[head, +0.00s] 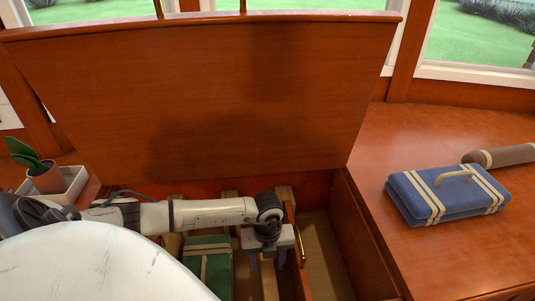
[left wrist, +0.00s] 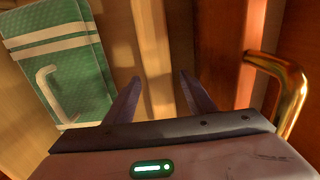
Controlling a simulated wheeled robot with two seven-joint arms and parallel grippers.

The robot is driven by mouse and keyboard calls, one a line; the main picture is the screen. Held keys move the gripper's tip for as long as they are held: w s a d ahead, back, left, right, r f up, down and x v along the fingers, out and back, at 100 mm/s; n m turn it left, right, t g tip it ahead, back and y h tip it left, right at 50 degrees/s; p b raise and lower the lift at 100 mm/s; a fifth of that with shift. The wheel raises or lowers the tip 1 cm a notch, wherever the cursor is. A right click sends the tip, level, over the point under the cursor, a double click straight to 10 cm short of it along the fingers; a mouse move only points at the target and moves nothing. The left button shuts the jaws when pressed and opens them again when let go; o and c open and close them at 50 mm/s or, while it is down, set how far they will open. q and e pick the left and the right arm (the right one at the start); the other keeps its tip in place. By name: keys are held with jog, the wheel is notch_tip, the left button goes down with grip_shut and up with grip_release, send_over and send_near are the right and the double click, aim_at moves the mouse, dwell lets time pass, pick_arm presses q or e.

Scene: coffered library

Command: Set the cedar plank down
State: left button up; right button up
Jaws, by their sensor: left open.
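A narrow pale wooden strip, which looks like the cedar plank (head: 270,284), lies in the open chest below my left gripper (head: 267,264). In the left wrist view the plank (left wrist: 153,55) runs lengthwise between the two spread fingertips (left wrist: 160,80). The left gripper is open and points down into the chest. I cannot tell whether the fingers touch the plank. The gripper and arm hide part of it in the head view. My right gripper is not in view.
A green strapped bundle (head: 207,265) lies in the chest left of the gripper. A brass handle (head: 301,244) is close on the right. The raised lid (head: 210,95) stands behind. A blue bundle (head: 447,193) and brown roll (head: 500,155) rest on the right-hand top.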

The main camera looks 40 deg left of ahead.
pick_arm(q)
notch_tip(320, 180, up, 7)
jog(key=shift+f+p, duration=0.15)
jog(key=shift+p, duration=0.85)
jog(key=shift+r, duration=0.4)
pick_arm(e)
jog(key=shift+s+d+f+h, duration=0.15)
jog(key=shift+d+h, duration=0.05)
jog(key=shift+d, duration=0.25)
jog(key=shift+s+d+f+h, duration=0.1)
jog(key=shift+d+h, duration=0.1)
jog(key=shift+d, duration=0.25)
pick_arm(q)
jog(key=shift+r, duration=0.1)
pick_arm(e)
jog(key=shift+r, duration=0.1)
